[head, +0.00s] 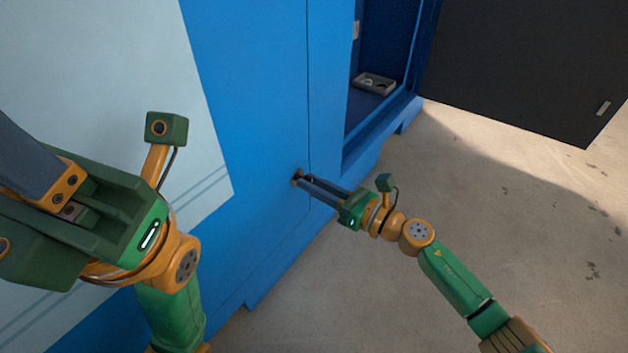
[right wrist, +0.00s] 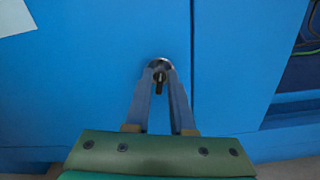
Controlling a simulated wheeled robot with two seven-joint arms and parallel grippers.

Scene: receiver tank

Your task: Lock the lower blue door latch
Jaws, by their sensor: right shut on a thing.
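The lower blue door latch (head: 297,176) is a small dark knob low on the blue door (head: 250,120), close to the door's vertical seam. It also shows in the right wrist view as a dark round latch with a short black tab (right wrist: 159,70). My right gripper (head: 302,181) reaches it from the right, its fingertips shut on the latch. In the right wrist view the fingers (right wrist: 159,75) close around the tab from both sides. My left gripper (head: 50,195) is large in the near left of the head view, away from the latch; its fingertips are out of frame.
Right of the seam is an open compartment (head: 385,60) with a small grey tray (head: 374,83) inside. A dark open door panel (head: 530,60) stands at the back right. The concrete floor (head: 520,190) is clear at the right. A pale panel (head: 110,90) covers part of the blue door.

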